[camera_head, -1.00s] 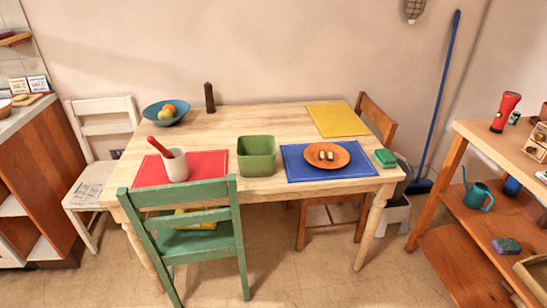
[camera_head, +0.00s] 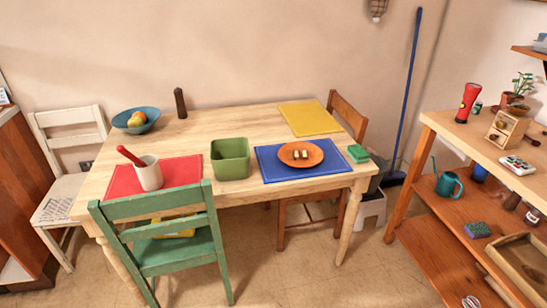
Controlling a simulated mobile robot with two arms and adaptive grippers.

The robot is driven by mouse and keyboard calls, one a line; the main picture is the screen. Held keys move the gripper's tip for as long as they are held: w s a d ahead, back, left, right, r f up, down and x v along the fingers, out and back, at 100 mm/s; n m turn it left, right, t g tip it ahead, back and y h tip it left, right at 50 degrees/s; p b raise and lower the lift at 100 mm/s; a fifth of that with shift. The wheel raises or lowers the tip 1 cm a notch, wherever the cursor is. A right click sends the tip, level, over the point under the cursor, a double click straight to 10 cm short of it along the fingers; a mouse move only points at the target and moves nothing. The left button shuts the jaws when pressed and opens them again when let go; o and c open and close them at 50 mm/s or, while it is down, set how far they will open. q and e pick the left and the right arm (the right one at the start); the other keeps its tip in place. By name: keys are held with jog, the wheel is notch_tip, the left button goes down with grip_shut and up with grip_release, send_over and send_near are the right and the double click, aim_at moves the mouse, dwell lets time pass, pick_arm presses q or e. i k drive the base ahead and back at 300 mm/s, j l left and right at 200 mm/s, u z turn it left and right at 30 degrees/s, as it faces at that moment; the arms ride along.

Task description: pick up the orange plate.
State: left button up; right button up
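The orange plate (camera_head: 301,161) is a round shallow plate on the blue placemat (camera_head: 275,173), at the right front of the wooden table (camera_head: 205,137). Two small pale pieces with dark ends (camera_head: 301,154) lie on the plate. Neither my left nor my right gripper shows in the head view.
A green bin (camera_head: 230,167) stands left of the blue placemat, and a green sponge (camera_head: 358,153) lies to its right. A red placemat (camera_head: 184,171) bears a white cup (camera_head: 149,173) with a red-handled tool. A green chair (camera_head: 178,252) blocks the table's front left. Wooden shelves (camera_head: 440,122) stand right.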

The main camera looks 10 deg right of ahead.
aim_at(316, 155)
jog(key=i+l+u, duration=0.1)
jog(key=i+l, duration=0.3)
jog(key=l, duration=0.25)
jog(key=i+l+u, duration=0.15)
jog(key=l, duration=0.2)
jog(key=i+l, duration=0.25)
jog(key=l+u, duration=0.05)
jog(key=l, duration=0.05)
